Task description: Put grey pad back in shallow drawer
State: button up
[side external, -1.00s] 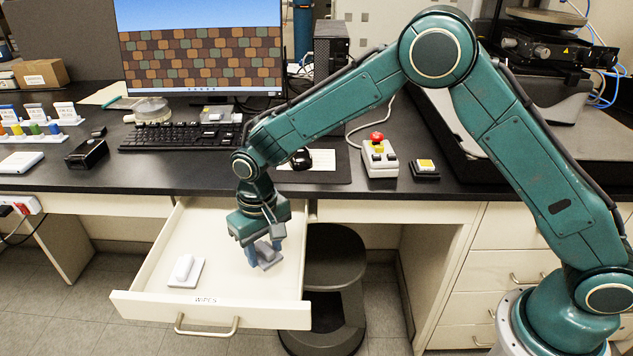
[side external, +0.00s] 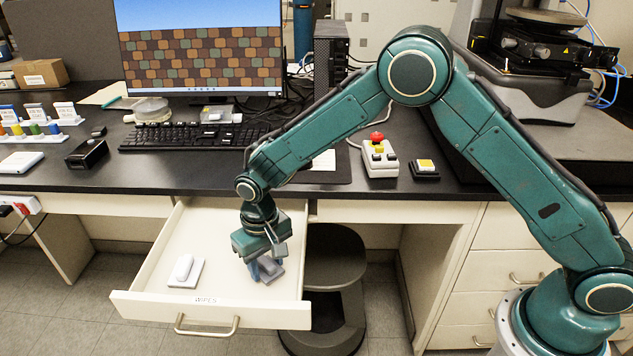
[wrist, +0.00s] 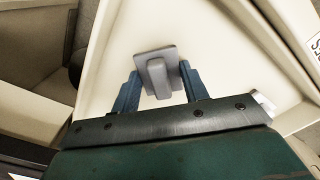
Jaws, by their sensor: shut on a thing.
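The grey pad (side external: 269,271), a flat plate with a raised grip, is inside the open shallow drawer (side external: 222,235), near its right wall. My gripper (side external: 266,270) points down into the drawer and is shut on the pad. In the wrist view, the pad (wrist: 157,72) sits between the two blue fingertips (wrist: 159,74), with the pale drawer floor around it. I cannot tell whether the pad touches the floor. A white pad (side external: 184,271) with a rounded grip lies in the drawer's left part.
The drawer front (side external: 210,309) carries a label reading WIPES and a handle. A dark stool (side external: 335,262) stands just right of the drawer. The black desktop (side external: 220,172) with a keyboard is above and behind. The drawer's middle floor is clear.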

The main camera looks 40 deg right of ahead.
aim_at(266, 262)
jog(key=shift+f, duration=0.1)
jog(key=o, duration=1.4)
notch_tip(266, 262, up, 12)
jog(key=shift+r, duration=0.2)
